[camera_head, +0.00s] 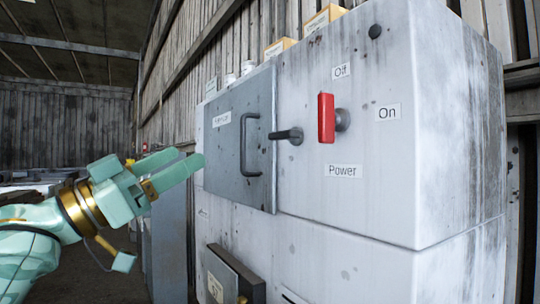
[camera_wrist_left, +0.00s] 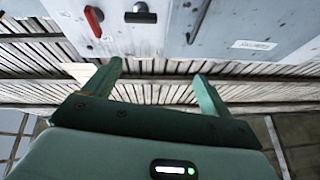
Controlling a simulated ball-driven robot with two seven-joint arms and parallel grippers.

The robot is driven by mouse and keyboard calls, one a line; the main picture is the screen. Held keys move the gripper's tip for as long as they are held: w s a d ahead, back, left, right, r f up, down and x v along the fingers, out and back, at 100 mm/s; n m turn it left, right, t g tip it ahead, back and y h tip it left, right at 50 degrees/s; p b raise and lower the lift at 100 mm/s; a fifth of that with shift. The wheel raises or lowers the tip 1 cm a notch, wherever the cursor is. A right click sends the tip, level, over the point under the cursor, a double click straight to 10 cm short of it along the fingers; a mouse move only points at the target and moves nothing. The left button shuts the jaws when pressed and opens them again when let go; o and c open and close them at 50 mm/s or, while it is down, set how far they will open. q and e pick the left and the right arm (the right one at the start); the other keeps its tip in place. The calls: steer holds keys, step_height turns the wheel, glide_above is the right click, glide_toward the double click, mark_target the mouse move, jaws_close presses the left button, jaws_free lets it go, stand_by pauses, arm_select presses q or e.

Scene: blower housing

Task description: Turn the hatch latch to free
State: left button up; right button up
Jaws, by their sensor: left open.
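The hatch is a dark grey door (camera_head: 225,155) with a bar handle (camera_head: 246,145) on the front of the worn white housing. The hatch latch (camera_head: 286,135) is a short black lever beside the door's right edge; it lies about level, its left end reaching over the door edge. In the left wrist view the latch (camera_wrist_left: 140,15) shows near the top. My left gripper (camera_head: 187,163) is to the left of the hatch, apart from it and from the latch. In the left wrist view its fingers (camera_wrist_left: 157,75) are spread with nothing between them. My right gripper is not in view.
A smaller dark panel (camera_head: 235,275) juts out below the hatch. Yellow boxes (camera_head: 322,18) stand on top of the housing. The space in front of the latch looks clear.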

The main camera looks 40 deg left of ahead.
arm_select(q)
steer(key=d+f+g+h, duration=0.1)
steer(key=d+h, duration=0.1)
steer(key=d, duration=0.1)
steer(key=p, duration=1)
glide_toward(277, 134)
steer(key=shift+n+y, duration=0.4)
steer(key=x, duration=0.8)
steer(key=shift+d+r, duration=0.2)
steer(key=shift+r, duration=0.15)
steer(key=shift+w+d+r, duration=0.1)
steer(key=shift+w+d, duration=0.1)
steer(key=shift+w, duration=0.3)
steer(key=shift+g, duration=0.3)
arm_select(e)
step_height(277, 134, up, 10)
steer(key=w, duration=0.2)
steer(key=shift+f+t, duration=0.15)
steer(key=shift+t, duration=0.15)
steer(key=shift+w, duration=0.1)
arm_select(q)
steer(key=c, duration=1)
